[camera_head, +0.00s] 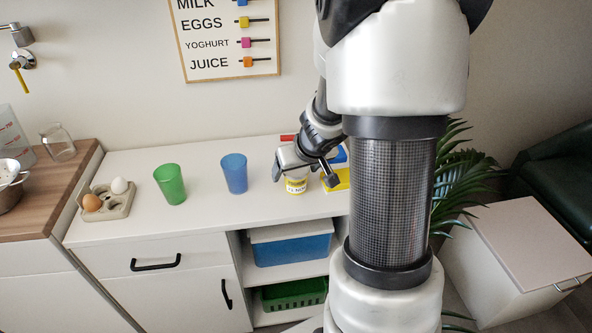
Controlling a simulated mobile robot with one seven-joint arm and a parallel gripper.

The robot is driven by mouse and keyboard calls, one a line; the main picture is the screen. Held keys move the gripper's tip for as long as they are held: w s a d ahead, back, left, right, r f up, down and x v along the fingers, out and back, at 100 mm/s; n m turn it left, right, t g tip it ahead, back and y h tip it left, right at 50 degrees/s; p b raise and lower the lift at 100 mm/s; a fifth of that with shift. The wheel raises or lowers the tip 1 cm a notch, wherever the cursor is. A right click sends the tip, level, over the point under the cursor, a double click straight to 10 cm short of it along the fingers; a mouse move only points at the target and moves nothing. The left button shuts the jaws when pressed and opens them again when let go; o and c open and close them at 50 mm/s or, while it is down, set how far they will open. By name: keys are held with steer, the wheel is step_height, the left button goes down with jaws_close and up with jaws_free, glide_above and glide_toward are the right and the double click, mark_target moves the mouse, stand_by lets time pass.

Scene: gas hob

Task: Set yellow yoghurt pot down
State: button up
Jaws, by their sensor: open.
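The yellow yoghurt pot (296,185), with a white label band, stands upright on the white counter (220,205), near its front edge. My gripper (304,176) is above it, pointing down, with its jaws open. One finger is at the pot's upper left and the other is to its right. The gripper hides the pot's top, and I cannot tell whether a finger touches it.
A blue cup (234,174), a green cup (170,184) and an egg carton (107,202) stand to the left. A yellow flat object (341,182) lies close on the right, partly behind my arm. Bare counter lies between the blue cup and the pot.

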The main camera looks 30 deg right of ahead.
steer(key=s+r+m+t+h+p, duration=0.15)
steer(key=s+r+p, duration=0.3)
steer(key=r, duration=0.85)
steer(key=s+r+h+p, duration=0.3)
steer(key=s+r, duration=0.2)
steer(key=r, duration=0.7)
steer(key=s+a+r+n+g+y, duration=0.1)
steer(key=s+a+y, duration=0.4)
steer(key=s+a, duration=0.8)
steer(key=shift+s+a+r+n+g, duration=0.15)
steer(key=shift+a+r+n+g, duration=0.15)
steer(key=shift+a+n+g, duration=0.5)
